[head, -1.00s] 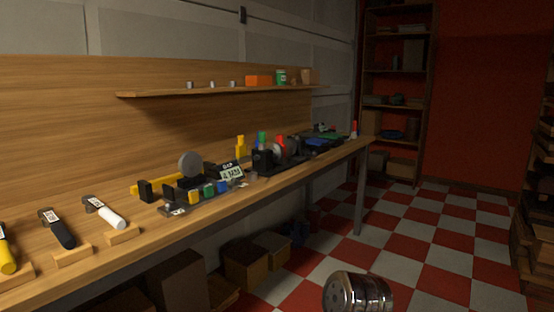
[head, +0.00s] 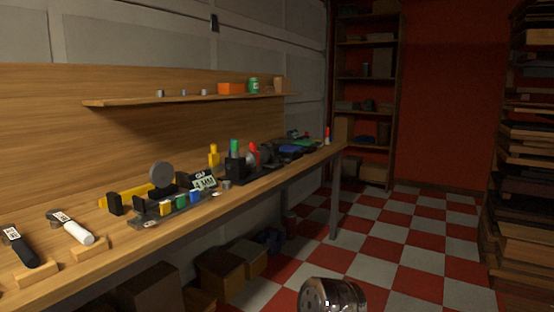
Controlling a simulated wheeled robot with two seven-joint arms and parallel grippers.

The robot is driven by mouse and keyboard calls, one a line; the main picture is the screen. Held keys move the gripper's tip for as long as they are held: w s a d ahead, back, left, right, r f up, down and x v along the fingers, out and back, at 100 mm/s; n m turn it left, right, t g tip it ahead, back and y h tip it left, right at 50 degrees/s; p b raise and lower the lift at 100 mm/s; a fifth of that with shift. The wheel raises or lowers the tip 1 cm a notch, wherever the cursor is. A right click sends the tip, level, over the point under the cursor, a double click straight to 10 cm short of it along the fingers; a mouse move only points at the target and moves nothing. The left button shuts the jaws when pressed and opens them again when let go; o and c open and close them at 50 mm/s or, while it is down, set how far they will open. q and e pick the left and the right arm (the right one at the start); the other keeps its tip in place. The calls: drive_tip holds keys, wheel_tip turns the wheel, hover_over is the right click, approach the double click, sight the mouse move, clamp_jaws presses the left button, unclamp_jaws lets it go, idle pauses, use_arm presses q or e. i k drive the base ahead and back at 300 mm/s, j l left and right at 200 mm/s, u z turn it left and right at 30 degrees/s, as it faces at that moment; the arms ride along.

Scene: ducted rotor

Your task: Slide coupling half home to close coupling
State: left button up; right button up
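The workbench (head: 105,247) runs from the lower left to the back right. A dark device (head: 236,172) with a round grey-and-red part (head: 252,155) stands around its middle. A grey disc (head: 162,175) stands upright nearer, behind a dark rack (head: 172,214) with yellow, green and blue blocks. These are small and dim, and I cannot tell which piece is the coupling half or whether the coupling is open or closed. Neither of my grippers is in view.
A white-handled tool (head: 74,228) and a black-handled tool (head: 20,247) lie on wooden blocks at the near end. A shelf (head: 190,98) hangs above the bench. Boxes (head: 218,270) sit underneath. The checkered floor (head: 385,240) is clear to the right, up to stacked boards (head: 528,150).

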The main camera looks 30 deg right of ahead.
sight(269, 157)
drive_tip(key=i+l, duration=0.2)
drive_tip(key=l, duration=0.25)
drive_tip(key=i+l+z, duration=0.15)
drive_tip(key=l, duration=0.25)
drive_tip(key=i+l, duration=0.2)
drive_tip(key=l, duration=0.25)
drive_tip(key=i+l+z, duration=0.1)
drive_tip(key=l, duration=0.3)
drive_tip(key=i+l, duration=0.35)
drive_tip(key=i+l+z, duration=0.15)
drive_tip(key=l, duration=0.3)
drive_tip(key=i, duration=0.05)
